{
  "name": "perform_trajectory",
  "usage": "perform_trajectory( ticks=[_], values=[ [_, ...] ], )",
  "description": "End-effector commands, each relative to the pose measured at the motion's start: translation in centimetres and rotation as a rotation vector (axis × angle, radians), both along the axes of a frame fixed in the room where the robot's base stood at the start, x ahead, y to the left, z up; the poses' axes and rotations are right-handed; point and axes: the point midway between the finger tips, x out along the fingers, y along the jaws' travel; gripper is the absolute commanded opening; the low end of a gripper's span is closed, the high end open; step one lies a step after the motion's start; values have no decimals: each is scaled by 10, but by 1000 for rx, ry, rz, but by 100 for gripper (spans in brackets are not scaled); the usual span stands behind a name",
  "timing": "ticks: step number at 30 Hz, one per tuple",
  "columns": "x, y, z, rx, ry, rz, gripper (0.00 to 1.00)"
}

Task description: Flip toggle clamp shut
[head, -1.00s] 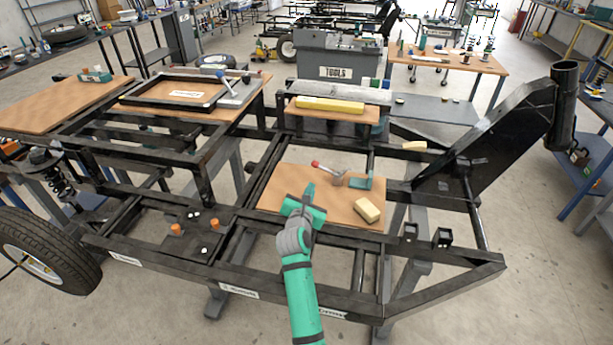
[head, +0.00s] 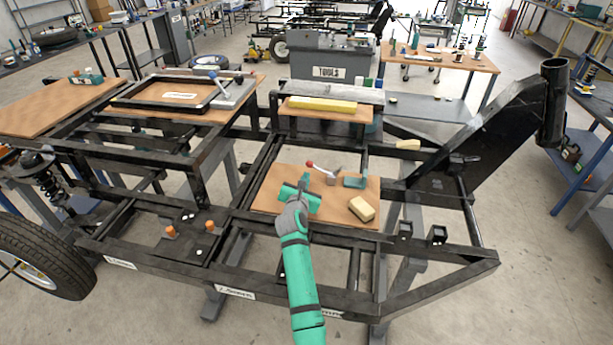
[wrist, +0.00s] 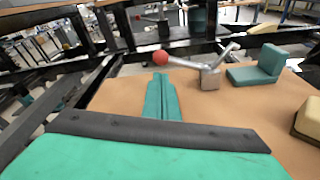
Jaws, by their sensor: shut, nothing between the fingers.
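The toggle clamp (head: 331,178) stands on a brown board (head: 274,199) in the black frame. Its grey lever ends in a red ball (head: 310,165) that points left and slightly up. In the wrist view the clamp body (wrist: 210,76) is right of centre, and the red ball (wrist: 160,58) is at upper middle. My green gripper (head: 304,178) is shut and empty, just in front of the lever. In the wrist view its fingertips (wrist: 161,82) sit just below the ball, with a gap showing in the picture. A teal angle bracket (head: 355,181) is right of the clamp.
A tan block (head: 361,208) lies on the board's right front. A yellow bar (head: 322,104) lies on a raised board behind. Black frame rails (head: 262,160) surround the work board. Bare board lies left of the clamp.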

Motion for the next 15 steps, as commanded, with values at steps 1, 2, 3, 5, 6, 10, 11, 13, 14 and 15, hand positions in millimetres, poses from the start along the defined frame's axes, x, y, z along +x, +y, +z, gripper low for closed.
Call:
perform_trajectory(
  ticks=[1,2,3,5,6,10,11,13,14,15],
  values=[
    [7,-2,-1,0,1,-1,0],
    [10,-3,-1,0,0,-1,0],
    [13,-3,-2,0,0,-1,0],
    [18,-4,-4,-1,1,0,0],
    [20,-4,-4,0,1,0,0],
    [24,-5,-5,0,1,0,0],
    [25,-5,-5,1,0,0,0],
    [25,-6,-5,1,0,0,0],
    [25,-6,-5,1,0,0,0],
    [25,-6,-5,1,0,0,0]
  ],
)
